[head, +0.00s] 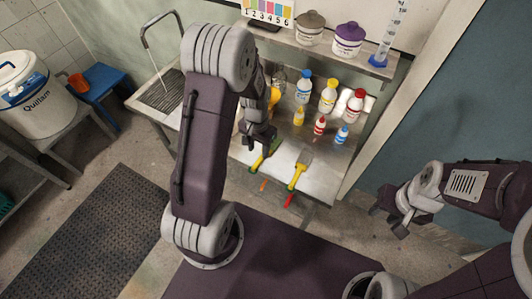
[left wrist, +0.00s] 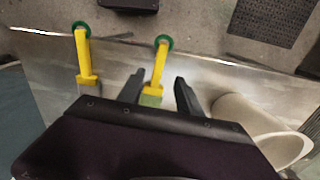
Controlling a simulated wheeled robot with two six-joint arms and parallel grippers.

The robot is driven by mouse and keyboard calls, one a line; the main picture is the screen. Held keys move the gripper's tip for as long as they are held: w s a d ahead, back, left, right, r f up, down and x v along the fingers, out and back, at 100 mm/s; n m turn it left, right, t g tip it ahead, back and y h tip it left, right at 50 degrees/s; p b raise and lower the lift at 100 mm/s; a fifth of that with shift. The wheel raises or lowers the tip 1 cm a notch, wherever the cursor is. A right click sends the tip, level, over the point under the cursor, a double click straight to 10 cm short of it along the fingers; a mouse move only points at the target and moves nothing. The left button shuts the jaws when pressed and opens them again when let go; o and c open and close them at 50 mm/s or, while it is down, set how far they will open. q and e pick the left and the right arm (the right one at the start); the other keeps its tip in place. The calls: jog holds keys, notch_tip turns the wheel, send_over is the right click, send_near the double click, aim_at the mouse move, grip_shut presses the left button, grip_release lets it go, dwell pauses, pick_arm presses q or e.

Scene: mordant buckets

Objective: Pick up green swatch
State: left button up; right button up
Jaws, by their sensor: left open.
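A green piece (head: 272,148) lies on the pale bench at the head of a yellow-handled tool (head: 257,163). I take it for the green swatch, though its outline is partly hidden by my gripper. In the left wrist view a light green patch (left wrist: 151,98) shows at the end of a yellow handle (left wrist: 158,68), between my finger tips. My left gripper (head: 259,143) is open just above it, with the fingers (left wrist: 158,88) apart on either side. My right gripper (head: 388,212) is open and empty, off to the right, away from the bench.
A second yellow-handled tool (head: 297,178) with a grey head lies to the right. A pale cylinder (left wrist: 258,125) is close to the right finger in the left wrist view. A sink (head: 161,92) is at left.

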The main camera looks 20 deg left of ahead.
aim_at(259, 160)
pick_arm(q)
jog(key=shift+s+d+f, duration=0.1)
jog(key=shift+d+f, duration=0.05)
jog(key=shift+f, duration=0.15)
notch_tip(259, 160, down, 5)
jog(key=shift+f+p, duration=0.1)
jog(key=shift+p, duration=0.45)
grip_shut()
